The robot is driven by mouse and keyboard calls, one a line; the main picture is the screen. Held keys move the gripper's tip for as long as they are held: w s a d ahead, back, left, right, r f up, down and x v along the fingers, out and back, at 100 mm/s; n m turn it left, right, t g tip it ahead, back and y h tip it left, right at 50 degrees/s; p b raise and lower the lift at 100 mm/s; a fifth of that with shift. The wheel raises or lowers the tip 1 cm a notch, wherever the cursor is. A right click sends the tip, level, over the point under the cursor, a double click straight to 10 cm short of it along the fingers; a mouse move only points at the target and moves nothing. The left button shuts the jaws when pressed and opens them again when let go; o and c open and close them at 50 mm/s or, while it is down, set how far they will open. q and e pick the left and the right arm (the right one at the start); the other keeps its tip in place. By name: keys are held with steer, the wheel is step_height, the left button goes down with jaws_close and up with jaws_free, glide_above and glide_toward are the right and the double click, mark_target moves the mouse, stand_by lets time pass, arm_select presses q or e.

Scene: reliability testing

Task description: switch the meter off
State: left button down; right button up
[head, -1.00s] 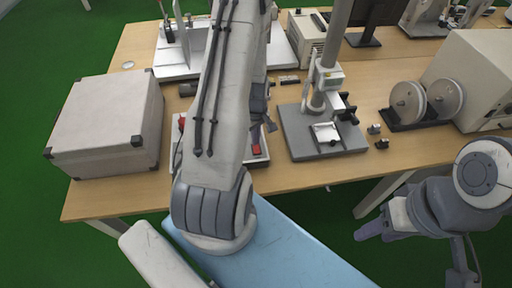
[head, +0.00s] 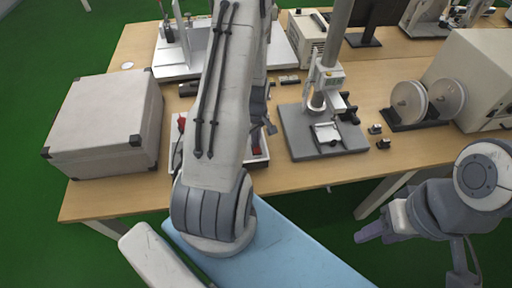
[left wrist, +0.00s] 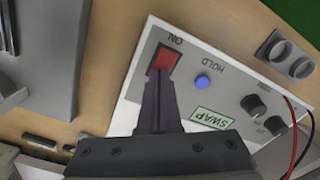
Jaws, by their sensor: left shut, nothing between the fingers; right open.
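The meter has a white panel (left wrist: 225,75) that fills much of the left wrist view. Its red switch (left wrist: 164,58) is by the word ON. In the head view my left arm hides most of the meter (head: 260,163). My right gripper (head: 372,232) is open and empty, off the table's front edge.
A grey case (head: 105,120) stands left of the meter. A test stand (head: 300,135) stands close on the right, with small dark blocks (head: 383,144) beyond it. Black and red leads (left wrist: 292,125) run from the panel's right side.

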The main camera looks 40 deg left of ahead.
arm_select(q)
steer(key=shift+f, duration=0.15)
step_height(320, 180, up, 7)
steer(key=p, duration=0.5)
steer(key=shift+p, duration=0.4)
stand_by(0.4)
